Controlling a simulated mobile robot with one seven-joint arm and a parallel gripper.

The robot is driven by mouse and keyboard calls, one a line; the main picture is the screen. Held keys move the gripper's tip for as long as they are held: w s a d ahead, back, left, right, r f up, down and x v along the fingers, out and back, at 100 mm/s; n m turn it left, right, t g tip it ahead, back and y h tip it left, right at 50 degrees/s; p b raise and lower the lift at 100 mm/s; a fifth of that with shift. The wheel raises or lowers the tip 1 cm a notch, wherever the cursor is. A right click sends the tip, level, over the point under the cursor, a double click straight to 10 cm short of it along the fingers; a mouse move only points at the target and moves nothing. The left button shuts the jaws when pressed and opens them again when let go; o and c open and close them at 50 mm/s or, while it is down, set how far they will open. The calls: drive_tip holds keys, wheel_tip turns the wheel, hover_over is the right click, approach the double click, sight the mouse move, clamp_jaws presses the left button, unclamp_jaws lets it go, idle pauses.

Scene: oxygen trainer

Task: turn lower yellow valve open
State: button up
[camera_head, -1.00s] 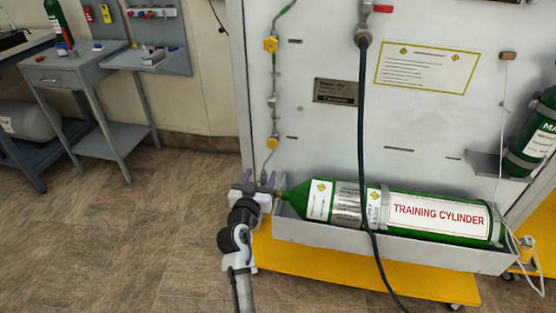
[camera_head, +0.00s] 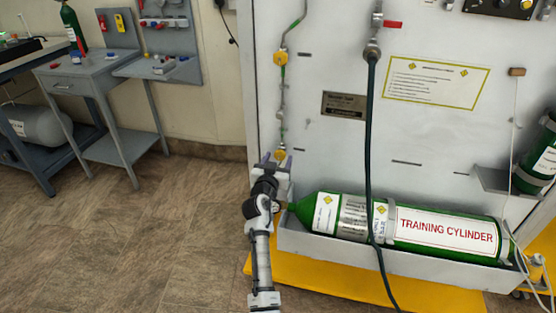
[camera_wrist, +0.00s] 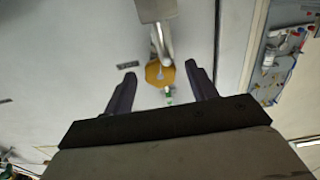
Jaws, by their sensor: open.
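The lower yellow valve (camera_head: 280,155) sits on the thin pipe at the left side of the white panel, partly hidden by my gripper in the head view. My gripper (camera_head: 274,158) is just below and in front of it. In the wrist view the yellow valve (camera_wrist: 159,72) lies between and slightly beyond the two dark fingertips of my gripper (camera_wrist: 160,80). The fingers are spread, with a gap on both sides of the valve, and hold nothing. Whether a finger touches the valve cannot be told. The upper yellow valve (camera_head: 280,58) is higher on the same pipe.
A green training cylinder (camera_head: 440,231) lies in a grey tray (camera_head: 400,262) right of my arm, above a yellow base (camera_head: 330,282). A dark hose (camera_head: 369,150) hangs down the panel (camera_head: 430,135). A grey workbench (camera_head: 95,80) stands at left. The floor at left is clear.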

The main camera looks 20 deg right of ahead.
drive_tip(key=shift+w+d, duration=0.1)
drive_tip(key=shift+w, duration=0.05)
drive_tip(key=c, duration=1)
drive_tip(key=shift+n, duration=1.6)
drive_tip(key=o, duration=1)
